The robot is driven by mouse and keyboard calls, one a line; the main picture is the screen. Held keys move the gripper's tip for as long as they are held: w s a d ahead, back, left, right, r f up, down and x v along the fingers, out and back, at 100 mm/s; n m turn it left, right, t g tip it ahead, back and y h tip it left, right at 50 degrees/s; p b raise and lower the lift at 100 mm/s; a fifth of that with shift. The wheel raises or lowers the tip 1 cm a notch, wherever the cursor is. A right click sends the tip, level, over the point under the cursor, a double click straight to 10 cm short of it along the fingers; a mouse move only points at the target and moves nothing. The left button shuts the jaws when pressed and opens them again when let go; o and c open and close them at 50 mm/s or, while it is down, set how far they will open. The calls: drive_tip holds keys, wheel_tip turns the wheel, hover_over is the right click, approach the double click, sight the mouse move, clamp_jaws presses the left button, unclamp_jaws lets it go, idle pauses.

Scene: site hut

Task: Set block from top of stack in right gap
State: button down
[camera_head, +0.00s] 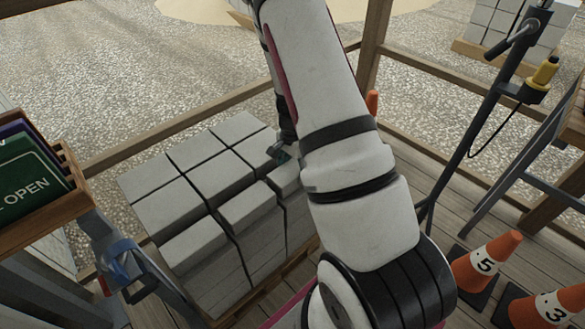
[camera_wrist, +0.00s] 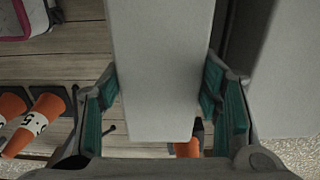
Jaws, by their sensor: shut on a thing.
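Grey blocks stand in a tight stack (camera_head: 172,207) left of my arm in the head view. Its top is uneven, with some blocks at the front sitting lower. My gripper (camera_head: 281,153) is at the stack's right side, mostly hidden behind my arm. In the wrist view, my gripper (camera_wrist: 160,98) has its teal pads on both sides of a pale grey block (camera_wrist: 160,50) and is shut on it. Whether this block is clear of the stack I cannot tell. I cannot make out the right gap with certainty.
Another grey block face (camera_wrist: 285,85) stands right of the held one, past a dark space. Orange numbered cones (camera_head: 487,258) stand on the planks at right. A tool stand (camera_head: 480,105) is beyond my arm. A sign box (camera_head: 40,185) is at left. Wooden rails (camera_head: 180,128) run behind.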

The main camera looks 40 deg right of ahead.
idle(0.3)
drive_tip(key=shift+c, duration=2.3)
unclamp_jaws()
drive_tip(key=shift+f, duration=0.1)
wheel_tip(320, 180, up, 12)
